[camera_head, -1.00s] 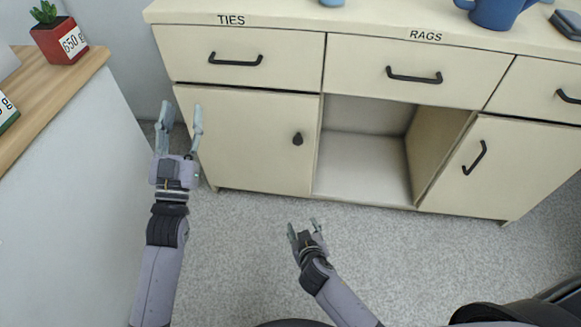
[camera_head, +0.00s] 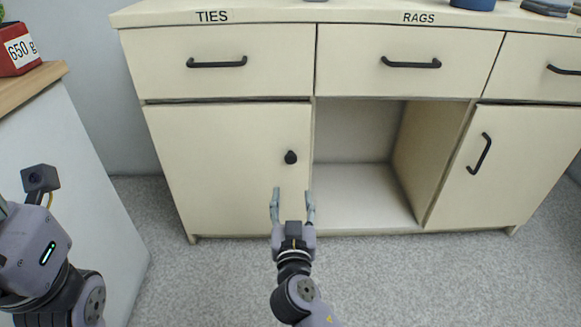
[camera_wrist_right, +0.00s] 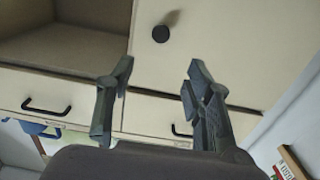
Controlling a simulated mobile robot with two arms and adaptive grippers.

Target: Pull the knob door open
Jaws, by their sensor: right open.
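The knob door (camera_head: 225,165) is a cream cabinet door at the lower left of the cabinet, and it looks closed. Its dark round knob (camera_head: 291,157) sits near the door's right edge. My right gripper (camera_head: 292,196) is open and empty, below the knob in the head view, with its fingers pointing toward the door. In the right wrist view the knob (camera_wrist_right: 162,33) shows beyond the open fingers (camera_wrist_right: 157,72), apart from them. My left arm's wrist is at the lower left of the head view; its fingers are outside the picture.
An open compartment (camera_head: 360,190) lies right of the door, then another door with a bar handle (camera_head: 480,153). Drawers with handles run above. A white-sided counter (camera_head: 60,165) stands at the left. Grey carpet (camera_head: 190,275) is clear before the cabinet.

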